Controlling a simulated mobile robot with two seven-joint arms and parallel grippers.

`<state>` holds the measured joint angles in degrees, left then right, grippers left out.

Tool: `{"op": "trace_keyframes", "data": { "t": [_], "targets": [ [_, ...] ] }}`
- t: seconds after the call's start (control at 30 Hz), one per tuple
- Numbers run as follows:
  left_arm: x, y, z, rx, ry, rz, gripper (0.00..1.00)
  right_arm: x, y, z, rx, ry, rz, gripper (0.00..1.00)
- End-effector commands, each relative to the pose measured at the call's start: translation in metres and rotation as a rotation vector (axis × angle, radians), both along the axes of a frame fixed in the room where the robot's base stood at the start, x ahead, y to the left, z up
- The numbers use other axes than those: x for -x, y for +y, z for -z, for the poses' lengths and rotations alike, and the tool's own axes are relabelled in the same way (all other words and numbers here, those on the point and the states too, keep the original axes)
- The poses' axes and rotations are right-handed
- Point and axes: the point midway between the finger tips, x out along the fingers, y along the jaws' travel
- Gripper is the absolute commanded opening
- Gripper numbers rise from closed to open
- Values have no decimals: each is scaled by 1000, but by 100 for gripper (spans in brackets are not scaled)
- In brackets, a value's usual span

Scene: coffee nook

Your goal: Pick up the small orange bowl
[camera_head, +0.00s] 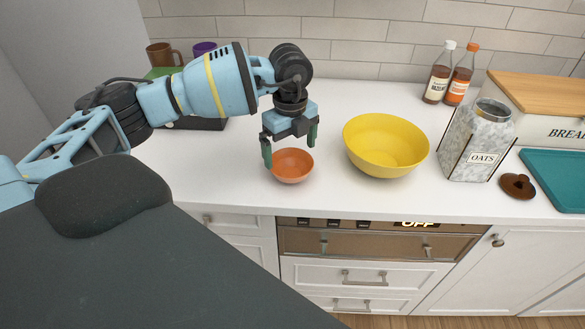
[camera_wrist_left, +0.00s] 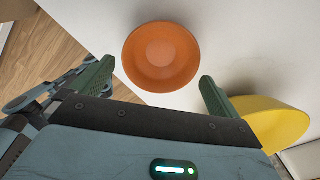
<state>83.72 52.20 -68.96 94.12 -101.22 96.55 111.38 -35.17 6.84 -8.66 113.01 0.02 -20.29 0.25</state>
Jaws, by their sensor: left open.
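The small orange bowl (camera_head: 292,166) stands upright and empty on the white counter, near its front edge. My left gripper (camera_head: 289,147) points down over the bowl with its fingers apart and nothing between them. One finger is at the left of the bowl's rim, and the other is above its far right side. In the left wrist view the orange bowl (camera_wrist_left: 161,56) lies ahead of the open fingers of the left gripper (camera_wrist_left: 155,85), roughly centred between them. I cannot tell whether a finger touches the rim. My right gripper is not in view.
A large yellow bowl (camera_head: 386,146) stands close to the right of the orange bowl. Further right are an oats canister (camera_head: 478,142), a brown lid (camera_head: 517,186), a teal board (camera_head: 557,178) and a bread box (camera_head: 540,115). Two bottles (camera_head: 450,73) stand at the back.

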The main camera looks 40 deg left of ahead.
Motion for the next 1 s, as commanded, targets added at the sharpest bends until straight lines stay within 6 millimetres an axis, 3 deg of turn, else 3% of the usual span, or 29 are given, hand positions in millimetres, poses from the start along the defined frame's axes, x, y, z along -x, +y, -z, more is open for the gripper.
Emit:
{"op": "trace_keyframes", "data": {
  "t": [0.27,0.6,0.9,1.0],
  "targets": [
    [0,0,13,1,0,1,100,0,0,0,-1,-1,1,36],
    [-1,0,56,2,2,1,100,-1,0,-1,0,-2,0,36],
    [-1,0,60,2,-2,2,100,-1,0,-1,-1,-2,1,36],
    [-1,0,60,2,-2,2,88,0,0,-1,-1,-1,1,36]
  ]
}}
